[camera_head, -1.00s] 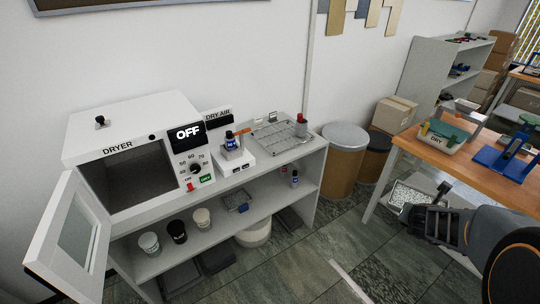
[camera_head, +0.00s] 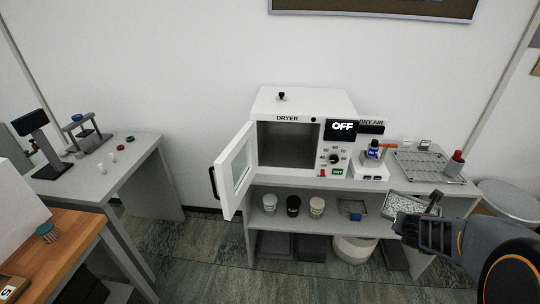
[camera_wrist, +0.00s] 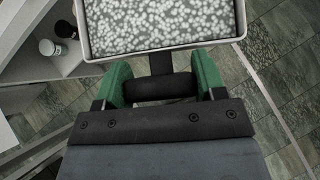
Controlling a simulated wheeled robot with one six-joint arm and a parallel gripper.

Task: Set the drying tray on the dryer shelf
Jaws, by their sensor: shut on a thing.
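The drying tray (camera_head: 408,204) is shallow, with a pale rim and a layer of white granules. My gripper (camera_head: 428,222) is shut on its dark handle, at the right of the head view. In the wrist view the tray (camera_wrist: 165,24) fills the top, and the green fingers of my gripper (camera_wrist: 160,88) close on the handle. The tray is held level, right of and below the dryer opening. The white dryer (camera_head: 300,103) stands on a grey bench with its door (camera_head: 236,172) swung open to the left. Its display reads OFF. The chamber (camera_head: 289,145) looks dark and empty; its shelf is hard to make out.
The bench (camera_head: 265,183) also carries a dry air unit (camera_head: 368,168) and a wire rack (camera_head: 425,165). Several cups (camera_head: 293,205) stand on its lower shelf. A grey table (camera_head: 100,185) and a wooden table (camera_head: 80,235) are at left. Floor (camera_head: 200,250) is clear in front.

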